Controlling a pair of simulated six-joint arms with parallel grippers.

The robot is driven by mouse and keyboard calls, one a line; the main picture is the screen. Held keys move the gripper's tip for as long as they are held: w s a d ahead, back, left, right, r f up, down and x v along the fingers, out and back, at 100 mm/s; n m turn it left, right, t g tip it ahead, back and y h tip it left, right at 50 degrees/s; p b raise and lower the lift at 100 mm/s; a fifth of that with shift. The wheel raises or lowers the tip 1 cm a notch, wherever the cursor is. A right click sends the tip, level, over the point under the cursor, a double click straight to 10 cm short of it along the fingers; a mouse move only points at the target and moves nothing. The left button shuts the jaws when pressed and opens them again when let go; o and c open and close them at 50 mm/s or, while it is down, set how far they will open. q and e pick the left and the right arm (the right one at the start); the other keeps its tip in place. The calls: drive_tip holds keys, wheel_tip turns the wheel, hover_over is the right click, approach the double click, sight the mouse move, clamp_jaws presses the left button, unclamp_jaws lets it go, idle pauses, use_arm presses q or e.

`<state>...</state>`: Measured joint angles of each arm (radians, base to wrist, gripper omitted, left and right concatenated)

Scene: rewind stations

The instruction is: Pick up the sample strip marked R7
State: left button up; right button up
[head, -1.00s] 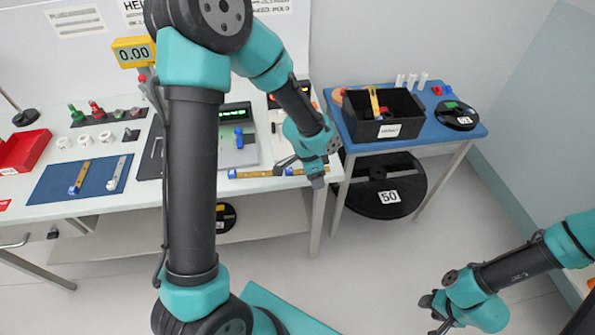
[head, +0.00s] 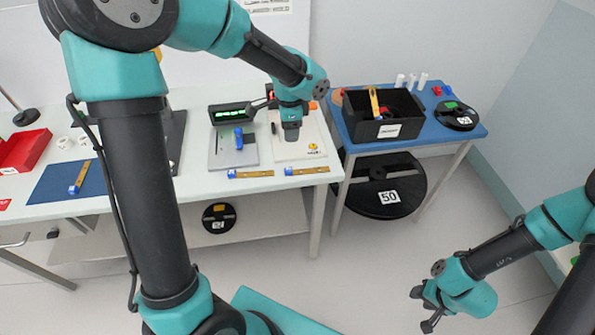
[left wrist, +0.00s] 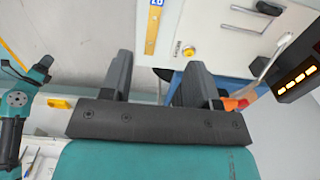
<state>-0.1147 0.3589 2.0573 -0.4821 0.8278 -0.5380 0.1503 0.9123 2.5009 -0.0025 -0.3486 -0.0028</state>
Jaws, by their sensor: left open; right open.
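Yellow sample strips with blue ends lie in several places. Two lie along the front edge of the white bench, a left one (head: 250,173) and a right one (head: 307,170). Another (head: 78,178) lies on the blue mat, and one (head: 374,102) leans in the black bin. No R7 marking is readable in the head view. My left gripper (head: 278,116) is open and empty above the white plate, behind the right strip. The left wrist view shows a strip (left wrist: 152,30) beyond the open fingers (left wrist: 160,80), its blue-end marking unclear. My right gripper (head: 425,310) is open and empty above the floor.
A grey device (head: 233,152) with a green display and a white plate (head: 300,145) stand on the bench. The black bin (head: 385,128) stands on the blue table (head: 450,142) at the right, beside a black reel (head: 455,116). My left arm hides part of the bench.

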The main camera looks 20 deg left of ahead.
use_arm(q)
hover_over(291, 169)
drive_tip(key=f, duration=1.1)
drive_tip(key=shift+w+f, duration=0.2)
drive_tip(key=shift+w, duration=0.05)
drive_tip(key=shift+s+d+f, duration=0.1)
drive_tip(key=shift+s+f, duration=0.05)
drive_tip(key=shift+f, duration=1.15)
drive_tip(key=shift+s+d+f, duration=0.1)
drive_tip(key=shift+f, duration=1.2)
drive_tip(key=shift+a, duration=0.1)
drive_tip(key=c, duration=1)
